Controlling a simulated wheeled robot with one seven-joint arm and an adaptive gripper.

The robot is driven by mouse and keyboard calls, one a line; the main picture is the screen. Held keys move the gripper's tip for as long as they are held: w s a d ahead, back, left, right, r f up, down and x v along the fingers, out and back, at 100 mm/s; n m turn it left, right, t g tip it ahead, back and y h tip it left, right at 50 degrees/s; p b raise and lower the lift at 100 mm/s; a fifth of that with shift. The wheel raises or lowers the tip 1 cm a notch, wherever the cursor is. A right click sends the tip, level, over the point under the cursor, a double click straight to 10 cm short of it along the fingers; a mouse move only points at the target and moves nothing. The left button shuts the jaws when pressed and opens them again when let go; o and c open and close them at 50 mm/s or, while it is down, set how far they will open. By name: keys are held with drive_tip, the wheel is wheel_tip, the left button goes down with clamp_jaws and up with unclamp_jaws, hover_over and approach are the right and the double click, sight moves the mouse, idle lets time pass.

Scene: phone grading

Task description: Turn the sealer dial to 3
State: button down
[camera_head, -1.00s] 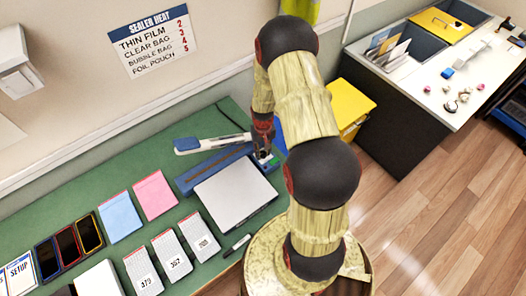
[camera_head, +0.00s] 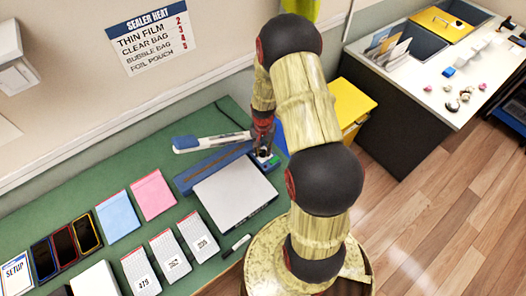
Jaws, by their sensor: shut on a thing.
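The blue sealer (camera_head: 212,168) lies on the green bench mat, with a dark strip along its top and its blue-and-white lever (camera_head: 212,142) at the back. My gripper (camera_head: 264,153) points down at the sealer's right end. It is shut on the dial there, which is mostly hidden by the fingers, so I cannot read its setting. A small green patch (camera_head: 274,160) shows beside the fingers. The wall sign "SEALER HEAT" (camera_head: 148,40) lists thin film 2, clear bag 3, bubble bag 4 and foil pouch 5.
A white flat plate (camera_head: 234,195) lies in front of the sealer. Pink (camera_head: 153,194) and blue (camera_head: 118,215) pads, numbered white pouches (camera_head: 170,255), several phones (camera_head: 66,245) and a marker (camera_head: 236,247) lie to the left and front. A yellow box (camera_head: 350,102) stands right of the bench.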

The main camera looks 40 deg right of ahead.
sight(263, 152)
drive_tip(key=m+b, duration=0.1)
drive_tip(key=m, duration=0.3)
drive_tip(key=shift+m+b, duration=0.35)
drive_tip(key=shift+m, duration=1.75)
drive_tip(key=c, duration=1.5)
unclamp_jaws()
wheel_tip(263, 152, up, 12)
